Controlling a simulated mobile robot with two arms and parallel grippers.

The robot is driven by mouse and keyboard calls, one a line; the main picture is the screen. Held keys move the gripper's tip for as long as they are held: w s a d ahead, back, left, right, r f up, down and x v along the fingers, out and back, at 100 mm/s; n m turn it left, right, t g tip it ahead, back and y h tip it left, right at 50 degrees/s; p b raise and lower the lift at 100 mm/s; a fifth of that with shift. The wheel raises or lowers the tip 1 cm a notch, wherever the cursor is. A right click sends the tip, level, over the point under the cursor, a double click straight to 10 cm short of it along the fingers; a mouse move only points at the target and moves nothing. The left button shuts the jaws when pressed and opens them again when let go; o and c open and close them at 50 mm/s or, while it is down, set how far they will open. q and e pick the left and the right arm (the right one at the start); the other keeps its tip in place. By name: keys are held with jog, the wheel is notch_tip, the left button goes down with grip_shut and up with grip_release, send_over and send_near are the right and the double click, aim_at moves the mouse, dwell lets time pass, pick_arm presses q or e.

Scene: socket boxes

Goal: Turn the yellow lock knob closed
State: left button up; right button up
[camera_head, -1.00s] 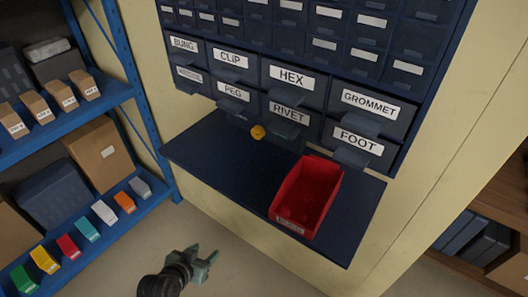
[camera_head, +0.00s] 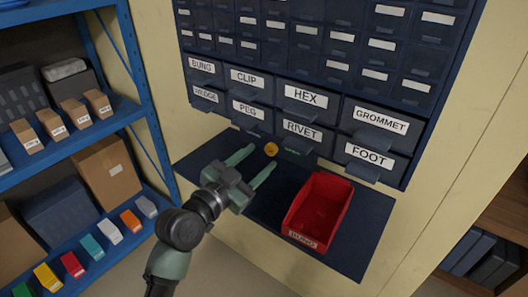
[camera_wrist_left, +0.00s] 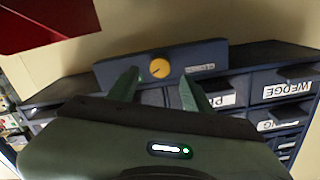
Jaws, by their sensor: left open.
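The yellow lock knob (camera_head: 270,149) is a small round knob at the cabinet's lower front, just above the shelf and below the PEG and RIVET drawers. In the left wrist view the knob (camera_wrist_left: 160,68) sits on a dark blue bar, with a dark slanted mark on its face. My left gripper (camera_head: 258,163) is open, its two green fingers pointing toward the bar. In the wrist view its fingertips (camera_wrist_left: 160,77) lie on either side of the knob, and no contact with it can be made out. My right gripper is not in view.
A red bin (camera_head: 318,208) stands on the dark blue shelf (camera_head: 363,235) right of my gripper. Labelled drawers (camera_head: 304,96) rise above the shelf. A blue rack (camera_head: 140,120) with boxes stands at the left.

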aim_at(269, 150)
pick_arm(q)
jog(key=shift+x, duration=1.25)
jog(key=shift+w+d, duration=0.15)
jog(key=shift+w, duration=0.05)
grip_shut()
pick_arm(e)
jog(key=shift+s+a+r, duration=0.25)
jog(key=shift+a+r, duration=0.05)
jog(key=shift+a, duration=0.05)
